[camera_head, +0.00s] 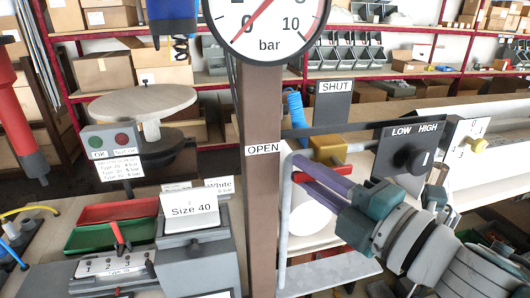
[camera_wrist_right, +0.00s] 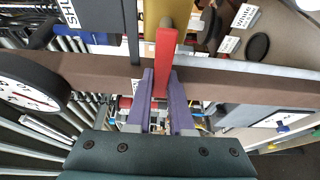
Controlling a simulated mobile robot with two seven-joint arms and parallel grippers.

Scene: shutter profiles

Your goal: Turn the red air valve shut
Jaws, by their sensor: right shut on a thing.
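The red lever of the air valve (camera_head: 304,178) shows in the head view below and right of the white OPEN label (camera_head: 263,149). My left gripper is not in view.
A round pressure gauge (camera_head: 272,27) tops the brown post (camera_head: 263,215), close left of my right gripper. A pale tube frame (camera_head: 283,235) stands below the lever. The LOW/HIGH switch box (camera_head: 405,150) is close to my right wrist. Trays (camera_head: 118,212) lie at left.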

